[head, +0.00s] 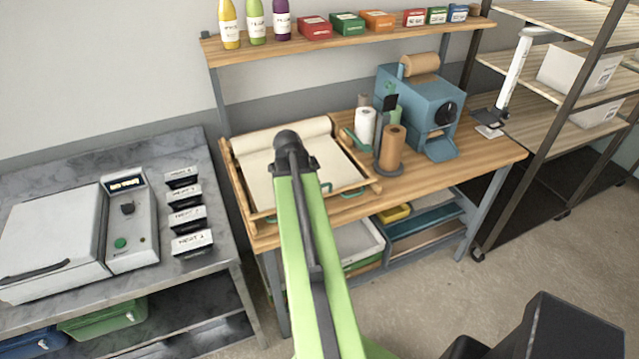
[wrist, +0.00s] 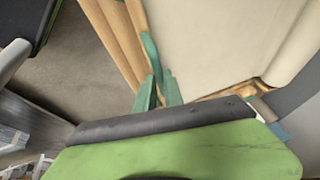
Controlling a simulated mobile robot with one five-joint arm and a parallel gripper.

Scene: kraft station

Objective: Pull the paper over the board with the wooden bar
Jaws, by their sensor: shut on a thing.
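The cream paper (head: 262,180) lies over the board (head: 232,165), a wood-framed tray on the bench, and runs from a roll (head: 283,138) at its back edge. The paper (wrist: 215,40) fills much of the wrist view. The wooden bar (head: 352,188) lies along the front side, with green parts beside it. In the wrist view the bar (wrist: 137,25) runs along the paper's left side. My gripper (wrist: 158,82) has green fingers close together, shut at the bar; the exact contact is hard to see. In the head view my green arm hides the gripper and the board's middle.
A blue machine (head: 425,105), a white roll (head: 365,127) and a brown roll (head: 391,148) stand right of the board. A shelf (head: 340,42) with bottles and boxes hangs above. A grey counter (head: 60,172) with a press stands left. Open floor lies in front.

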